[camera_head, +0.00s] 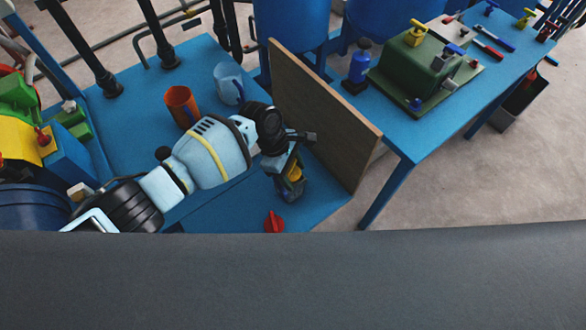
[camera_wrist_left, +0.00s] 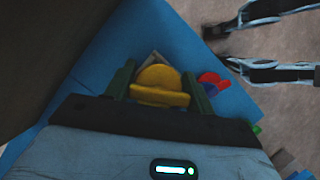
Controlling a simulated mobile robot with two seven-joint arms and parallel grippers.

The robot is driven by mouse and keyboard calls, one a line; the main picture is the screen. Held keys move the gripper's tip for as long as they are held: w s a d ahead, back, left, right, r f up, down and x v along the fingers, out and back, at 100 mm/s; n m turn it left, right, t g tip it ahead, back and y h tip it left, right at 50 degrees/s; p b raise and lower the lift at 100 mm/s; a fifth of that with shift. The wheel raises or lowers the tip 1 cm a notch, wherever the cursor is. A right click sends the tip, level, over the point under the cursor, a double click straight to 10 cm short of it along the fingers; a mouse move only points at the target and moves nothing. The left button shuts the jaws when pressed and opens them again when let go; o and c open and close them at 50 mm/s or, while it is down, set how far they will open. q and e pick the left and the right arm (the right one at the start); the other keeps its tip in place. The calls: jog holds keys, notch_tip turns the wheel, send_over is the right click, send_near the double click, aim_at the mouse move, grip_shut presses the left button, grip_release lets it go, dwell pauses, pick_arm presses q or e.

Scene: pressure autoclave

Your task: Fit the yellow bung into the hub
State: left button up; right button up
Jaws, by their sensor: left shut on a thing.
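My left gripper (camera_head: 293,178) reaches in from the left and is low over the front right of the blue table. It is shut on the yellow bung (camera_head: 295,172). In the left wrist view the bung (camera_wrist_left: 158,84) sits between the two dark green fingers, its rounded part facing away from the wrist. A small grey piece (camera_wrist_left: 152,58) shows just beyond the bung; I cannot tell whether it is the hub or whether the bung touches it. The hub is not clearly seen. My right gripper is not in view.
A wooden panel (camera_head: 318,115) stands upright just right of the gripper. A red piece (camera_head: 273,223) lies near the table's front edge. An orange cup (camera_head: 181,106) and a light blue jug (camera_head: 228,84) stand behind the arm. A green housing (camera_head: 415,66) sits on the right table.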

pick_arm(q)
jog(key=o, duration=1.1)
jog(key=shift+f, duration=0.1)
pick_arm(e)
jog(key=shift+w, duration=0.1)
pick_arm(q)
jog(key=p+v, duration=0.1)
jog(key=v, duration=0.5)
jog(key=shift+w+a+r, duration=0.1)
jog(key=shift+r, duration=0.25)
jog(key=shift+a+r+p, duration=0.2)
jog(key=shift+r+p, duration=0.1)
jog(key=shift+r, duration=0.25)
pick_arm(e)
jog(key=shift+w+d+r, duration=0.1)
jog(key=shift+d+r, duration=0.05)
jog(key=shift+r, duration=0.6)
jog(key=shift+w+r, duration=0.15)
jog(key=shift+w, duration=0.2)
pick_arm(q)
jog(key=shift+f, duration=0.1)
